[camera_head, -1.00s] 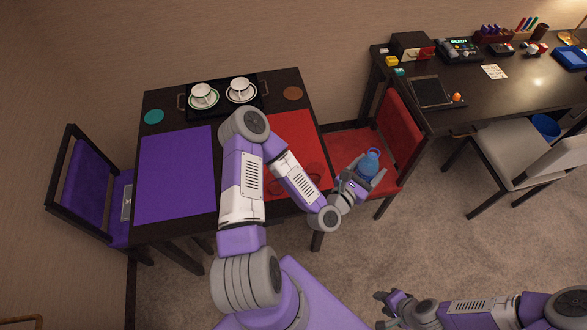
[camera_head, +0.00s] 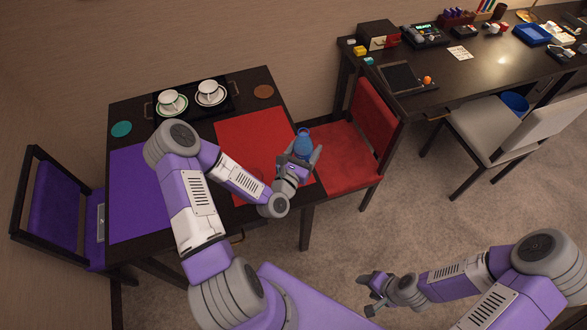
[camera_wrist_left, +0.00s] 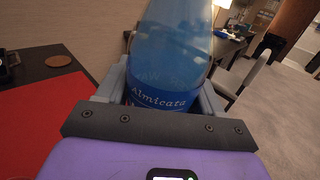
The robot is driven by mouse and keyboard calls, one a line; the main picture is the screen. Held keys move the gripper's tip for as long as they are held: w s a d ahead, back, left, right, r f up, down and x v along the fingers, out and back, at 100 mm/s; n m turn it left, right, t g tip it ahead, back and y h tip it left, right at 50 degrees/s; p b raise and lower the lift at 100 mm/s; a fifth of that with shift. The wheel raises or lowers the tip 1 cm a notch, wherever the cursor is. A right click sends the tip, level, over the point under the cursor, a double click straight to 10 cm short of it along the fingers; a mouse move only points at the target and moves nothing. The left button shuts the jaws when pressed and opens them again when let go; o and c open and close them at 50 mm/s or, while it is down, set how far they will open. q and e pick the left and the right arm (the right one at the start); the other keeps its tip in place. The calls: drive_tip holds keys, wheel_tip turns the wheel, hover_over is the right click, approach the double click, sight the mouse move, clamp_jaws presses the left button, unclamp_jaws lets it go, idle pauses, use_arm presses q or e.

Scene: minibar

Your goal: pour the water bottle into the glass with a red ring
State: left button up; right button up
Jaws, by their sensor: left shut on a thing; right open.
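My left gripper (camera_head: 300,163) is shut on a blue water bottle (camera_head: 303,143), which shows near the right edge of the dark table. In the left wrist view the bottle (camera_wrist_left: 168,55) stands between the jaws (camera_wrist_left: 162,88), with the lettering "Almicata" on its label; its top is out of frame. The bottle looks roughly upright. I cannot make out a glass with a red ring in either view; my left arm covers part of the table. My right gripper (camera_head: 369,291) is open and empty over the carpet at the bottom.
The table bears a purple mat (camera_head: 130,205), a red mat (camera_head: 245,135) and a dark tray (camera_head: 190,108) with two white cups on saucers. A red chair (camera_head: 340,150) stands right of the table, a purple chair (camera_head: 60,210) left. A cluttered desk (camera_head: 480,70) is at upper right.

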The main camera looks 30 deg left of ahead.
use_arm(q)
drive_tip(key=s+a+f+y+b, duration=0.1)
drive_tip(key=a+f+b, duration=0.1)
drive_tip(key=a, duration=0.5)
drive_tip(key=s+a+f+n+b, duration=0.1)
drive_tip(key=a+f+b, duration=0.2)
drive_tip(key=a, duration=0.3)
drive_tip(key=shift+s+a+f+g+y, duration=0.2)
drive_tip(key=shift+s+a+g+y, duration=0.1)
drive_tip(key=shift+s+a+y, duration=0.1)
drive_tip(key=shift+r+m, duration=0.1)
drive_tip(key=shift+m, duration=0.3)
drive_tip(key=shift+s+m+g+y, duration=0.15)
drive_tip(key=shift+m+g, duration=0.35)
drive_tip(key=shift+m, duration=0.65)
drive_tip(key=shift+w+m+g+y, duration=0.15)
drive_tip(key=shift+m+g, duration=0.35)
drive_tip(key=shift+m, duration=0.65)
drive_tip(key=shift+m, duration=0.4)
drive_tip(key=shift+s+a+f+m+g+y+p, duration=0.25)
drive_tip(key=shift+a+m+g, duration=0.1)
drive_tip(key=shift+m, duration=0.35)
drive_tip(key=shift+s+a+f+m+g+y+p, duration=0.25)
drive_tip(key=shift+a+m+g, duration=0.1)
drive_tip(key=shift+m, duration=0.35)
drive_tip(key=shift+s+a+f+m, duration=0.15)
drive_tip(key=shift+a+f+m, duration=0.2)
drive_tip(key=shift+f+m, duration=0.25)
idle(0.7)
